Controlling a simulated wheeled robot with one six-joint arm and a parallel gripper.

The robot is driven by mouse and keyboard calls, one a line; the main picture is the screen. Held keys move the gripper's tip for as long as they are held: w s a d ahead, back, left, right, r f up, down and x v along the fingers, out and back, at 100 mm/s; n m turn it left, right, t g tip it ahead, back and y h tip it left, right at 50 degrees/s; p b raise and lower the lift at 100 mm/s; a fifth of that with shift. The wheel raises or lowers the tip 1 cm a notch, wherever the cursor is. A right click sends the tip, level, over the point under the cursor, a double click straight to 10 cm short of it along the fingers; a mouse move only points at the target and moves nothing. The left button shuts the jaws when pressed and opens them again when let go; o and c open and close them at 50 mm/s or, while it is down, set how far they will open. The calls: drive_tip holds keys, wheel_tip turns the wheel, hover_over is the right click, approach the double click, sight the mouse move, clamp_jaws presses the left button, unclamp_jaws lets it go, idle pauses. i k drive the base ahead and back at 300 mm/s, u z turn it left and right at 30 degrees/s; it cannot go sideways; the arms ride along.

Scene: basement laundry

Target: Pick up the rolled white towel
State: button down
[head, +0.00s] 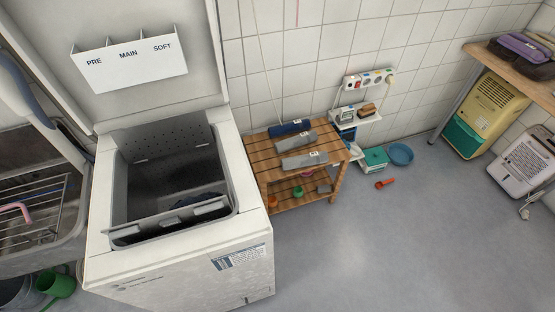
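Several rolled towels lie side by side on the top of a slatted wooden rack (260,150) in the head view. The back roll (288,128) is dark navy. The middle roll (294,142) and the front roll (303,161) both look light grey, each with a small pale label. None of them looks plainly white; I cannot tell which one is the white towel. The rolls are uncovered from above. My gripper is not in view.
An open top-loading washer (180,260) stands left of the rack, its lid (150,95) raised. A red scoop (385,183), green box (375,158) and blue basin (401,154) lie on the floor to the right. The grey floor (400,240) in front is clear.

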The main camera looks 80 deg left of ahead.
sight(312, 158)
drive_tip(key=u, duration=2.25)
drive_tip(key=k, duration=0.45)
drive_tip(key=z, duration=1.35)
drive_tip(key=i, duration=1.65)
drive_tip(key=u, duration=0.6)
drive_tip(key=i, duration=0.6)
drive_tip(key=u, duration=0.95)
drive_tip(key=i, duration=0.25)
drive_tip(key=u, duration=0.3)
